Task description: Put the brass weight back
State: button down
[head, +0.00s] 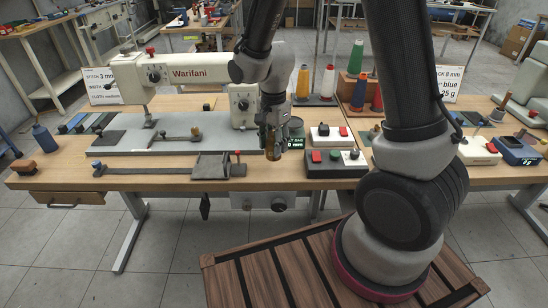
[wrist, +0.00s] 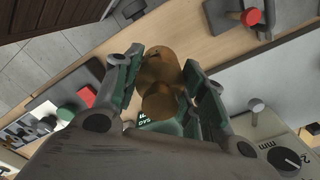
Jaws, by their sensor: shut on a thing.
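The brass weight (wrist: 160,70) is between the fingers of my gripper (wrist: 160,88) in the wrist view, with pads on both sides of it. In the head view my gripper (head: 272,146) hangs at the front part of the near bench, with the brass weight (head: 273,153) showing as a small brown-gold piece at its tip. The weight seems to be above the bench top; its exact height cannot be told. A dark unit with a green lit display (head: 295,133) is just behind and right of my gripper. The display also shows in the wrist view (wrist: 152,122), partly hidden by the gripper.
The Warifani sewing machine (head: 190,72) stands behind. A grey clamp fixture (head: 210,165) lies left of my gripper. Control boxes with red buttons (head: 333,157) sit to the right. Thread cones (head: 328,82) stand farther back. A wooden slatted platform (head: 285,270) is in front.

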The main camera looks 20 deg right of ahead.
jog(key=shift+f, duration=2.4)
jog(key=shift+f, duration=0.1)
jog(key=c, duration=0.8)
grip_release()
notch_tip(320, 180, up, 12)
jog(key=shift+r, duration=0.2)
jog(key=s+d+r+n+t, duration=0.1)
jog(key=s+d+r+n, duration=0.3)
jog(key=s+d+r, duration=0.1)
jog(key=s+d+r+n+t, duration=0.1)
jog(key=s+d+r+n, duration=0.3)
jog(key=s+d+r, duration=0.1)
jog(key=s+d+r+n+t, duration=0.2)
jog(key=s+d+r+n, duration=0.2)
jog(key=s, duration=0.5)
jog(key=shift+d+r+n, duration=0.15)
jog(key=shift+d+r, duration=0.1)
jog(key=shift+r, duration=0.35)
jog(key=shift+d+r+n, duration=0.15)
jog(key=shift+d+r, duration=0.05)
jog(key=shift+r, duration=0.35)
